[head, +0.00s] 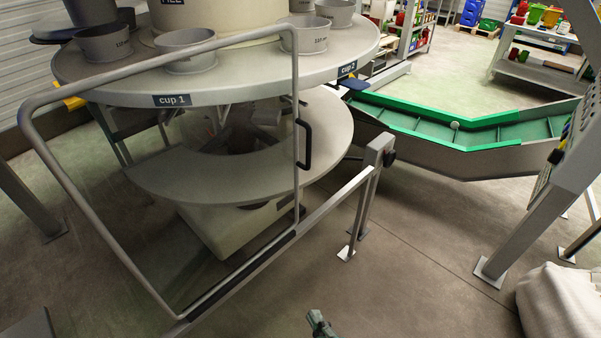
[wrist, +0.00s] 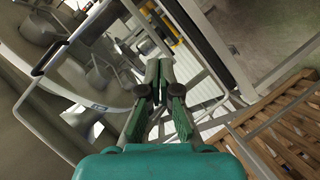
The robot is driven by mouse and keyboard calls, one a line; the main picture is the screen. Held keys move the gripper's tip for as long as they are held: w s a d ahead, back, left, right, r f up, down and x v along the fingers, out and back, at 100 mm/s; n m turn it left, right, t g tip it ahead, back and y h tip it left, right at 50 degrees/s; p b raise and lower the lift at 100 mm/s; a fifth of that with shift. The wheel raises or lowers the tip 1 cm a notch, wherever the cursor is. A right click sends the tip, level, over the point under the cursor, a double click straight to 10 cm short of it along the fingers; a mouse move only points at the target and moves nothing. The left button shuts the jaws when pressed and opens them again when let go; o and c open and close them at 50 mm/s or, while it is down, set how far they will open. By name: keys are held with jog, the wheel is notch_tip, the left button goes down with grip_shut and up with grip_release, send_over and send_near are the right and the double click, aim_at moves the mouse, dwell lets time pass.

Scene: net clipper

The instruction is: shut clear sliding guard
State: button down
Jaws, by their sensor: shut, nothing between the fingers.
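The clear sliding guard (head: 297,100) is a see-through panel in a bent grey tube frame, standing in front of the round cup table. Its black handle (head: 304,146) is on the right upright. The guard's lower edge runs along a sloping grey rail (head: 330,210). My gripper (head: 318,320) is at the bottom edge of the head view, below and apart from the handle. In the wrist view its green fingers (wrist: 159,75) are shut and empty; the handle (wrist: 50,58) appears at left.
The round table (head: 225,92) carries several grey cups behind the guard. A green-edged conveyor (head: 450,125) runs off to the right. A grey post (head: 520,225) and a white sack (head: 560,300) stand at right. A wooden pallet (wrist: 285,125) shows in the wrist view. Floor around my gripper looks clear.

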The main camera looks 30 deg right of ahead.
jog(key=w+r+n+h, duration=0.1)
jog(key=w+r+h, duration=0.15)
jog(key=w, duration=0.35)
jog(key=w+r+n+h, duration=0.1)
jog(key=w+r, duration=0.3)
jog(key=w, duration=0.1)
jog(key=m+h, duration=0.2)
jog(key=h, duration=0.5)
send_near(304, 165)
jog(key=s+a+r, duration=0.3)
jog(key=a+r, duration=0.1)
jog(key=a, duration=0.3)
jog(key=w+d, duration=0.7)
jog(key=d, duration=0.3)
jog(key=shift+w+d+f+g, duration=0.2)
jog(key=shift+w+g, duration=0.1)
jog(key=shift+g, duration=0.1)
jog(key=shift+w+d, duration=0.1)
jog(key=shift+d, duration=0.35)
jog(key=w+d, duration=0.4)
jog(key=d, duration=0.9)
jog(key=w+d, duration=0.4)
jog(key=d, duration=1)
jog(key=w+d, duration=0.3)
jog(key=d, duration=1.1)
jog(key=shift+w, duration=0.4)
